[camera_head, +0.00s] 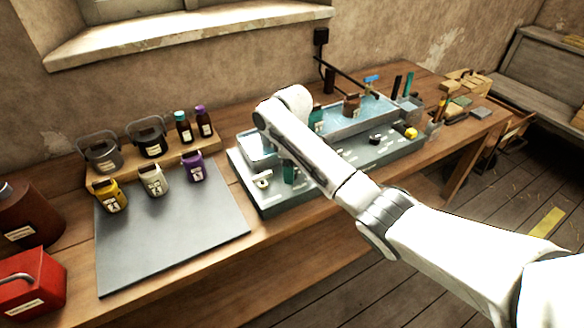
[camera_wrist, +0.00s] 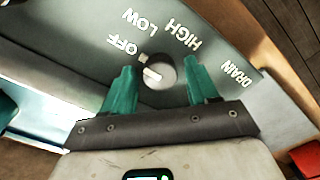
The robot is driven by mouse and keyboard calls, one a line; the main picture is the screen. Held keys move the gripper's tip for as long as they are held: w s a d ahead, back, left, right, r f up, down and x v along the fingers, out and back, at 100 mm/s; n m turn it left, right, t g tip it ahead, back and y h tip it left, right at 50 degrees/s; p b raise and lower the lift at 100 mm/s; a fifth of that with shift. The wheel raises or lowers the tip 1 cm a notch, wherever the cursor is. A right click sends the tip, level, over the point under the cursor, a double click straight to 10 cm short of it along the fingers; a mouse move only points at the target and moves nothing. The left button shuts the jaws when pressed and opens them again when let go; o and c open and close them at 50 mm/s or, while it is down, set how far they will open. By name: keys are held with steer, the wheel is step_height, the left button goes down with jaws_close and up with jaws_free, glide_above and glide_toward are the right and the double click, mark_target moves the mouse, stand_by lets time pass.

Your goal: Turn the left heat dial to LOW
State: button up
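The left heat dial (camera_wrist: 160,80) is a round grey knob with a white mark on its face, in the middle of the wrist view. The labels OFF, LOW and HIGH are printed around it, and a small pale tick lies on its OFF side. The exact setting is hard to read. My gripper (camera_wrist: 158,66) is open, with one teal finger on each side of the dial and gaps visible. In the head view, my gripper (camera_head: 289,172) is low over the left front of the grey-green bath unit (camera_head: 275,204); my arm hides the dial there.
A DRAIN label (camera_wrist: 235,74) is printed beside the dial. A black knob (camera_head: 375,139) and a yellow item (camera_head: 411,133) sit further right on the unit. A red box (camera_head: 30,283) is at far left.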

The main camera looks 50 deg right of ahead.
steer(key=c, duration=0.9)
steer(key=shift+r+m+p, duration=0.1)
steer(key=shift+m+p, duration=0.2)
steer(key=m+p, duration=0.2)
steer(key=shift+a+r+m, duration=0.1)
steer(key=shift+m, duration=0.2)
steer(key=m+p, duration=0.2)
steer(key=m, duration=0.3)
steer(key=shift+p, duration=0.35)
steer(key=shift+m, duration=0.4)
steer(key=o, duration=1)
